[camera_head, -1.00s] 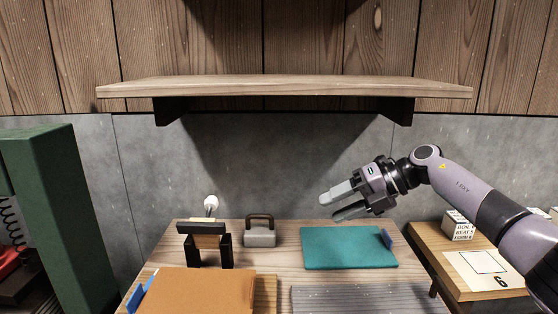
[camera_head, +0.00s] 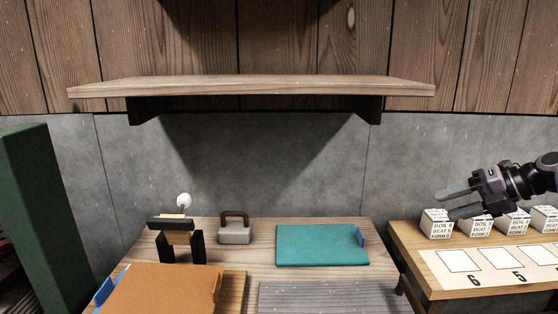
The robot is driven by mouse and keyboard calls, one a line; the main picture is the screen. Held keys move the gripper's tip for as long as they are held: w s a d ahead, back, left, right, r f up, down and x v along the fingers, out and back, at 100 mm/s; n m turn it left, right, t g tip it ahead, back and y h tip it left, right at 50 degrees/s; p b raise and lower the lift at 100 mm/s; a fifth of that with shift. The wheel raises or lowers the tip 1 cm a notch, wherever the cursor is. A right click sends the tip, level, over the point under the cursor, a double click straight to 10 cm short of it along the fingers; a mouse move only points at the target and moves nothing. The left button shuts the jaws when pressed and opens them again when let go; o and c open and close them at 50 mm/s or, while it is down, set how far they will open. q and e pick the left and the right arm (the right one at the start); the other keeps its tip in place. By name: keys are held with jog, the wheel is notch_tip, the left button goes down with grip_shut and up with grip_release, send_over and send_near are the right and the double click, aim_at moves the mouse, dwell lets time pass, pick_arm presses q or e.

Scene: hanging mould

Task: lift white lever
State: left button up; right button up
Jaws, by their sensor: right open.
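The lever is a thin rod with a white round knob (camera_head: 184,200), standing up behind the black and wooden block (camera_head: 176,238) at the back left of the table. My right gripper (camera_head: 446,204) is at the far right, above the side table with the white cubes. It is open and empty, its two grey fingers pointing left, far from the lever. My left gripper is not in view.
A grey weight with a handle (camera_head: 235,230), a teal board (camera_head: 322,245), an orange-brown board (camera_head: 165,289) and a ridged grey mat (camera_head: 330,297) lie on the table. White lettered cubes (camera_head: 436,223) stand on the side table (camera_head: 450,288). A wooden shelf (camera_head: 250,88) hangs above.

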jog(key=s+d+m+t+h, duration=0.1)
jog(key=s+d, duration=0.1)
jog(key=d, duration=0.5)
jog(key=s+d+m+t+h, duration=0.1)
jog(key=s+d+m, duration=0.15)
jog(key=d, duration=0.45)
jog(key=s+a+f+m+t+y, duration=0.1)
jog(key=s+a+f+m+t, duration=0.15)
jog(key=a+f, duration=0.55)
jog(key=s+a+f+m+t+y, duration=0.1)
jog(key=a+f+m+t, duration=0.15)
jog(key=a+f, duration=0.6)
jog(key=s+d+f+m+g+h, duration=0.15)
jog(key=s+f+m+h, duration=0.25)
jog(key=s+f+m, duration=0.65)
jog(key=s+f+m+g+h, duration=0.35)
jog(key=s+f, duration=0.25)
jog(key=s, duration=0.9)
jog(key=s+a+f+m+t, duration=0.1)
jog(key=a+f+m+t, duration=0.15)
jog(key=a+m, duration=0.95)
jog(key=a+r+n+p, duration=0.4)
jog(key=a, duration=0.1)
jog(key=shift+r+p, duration=0.2)
jog(key=shift+p, duration=0.15)
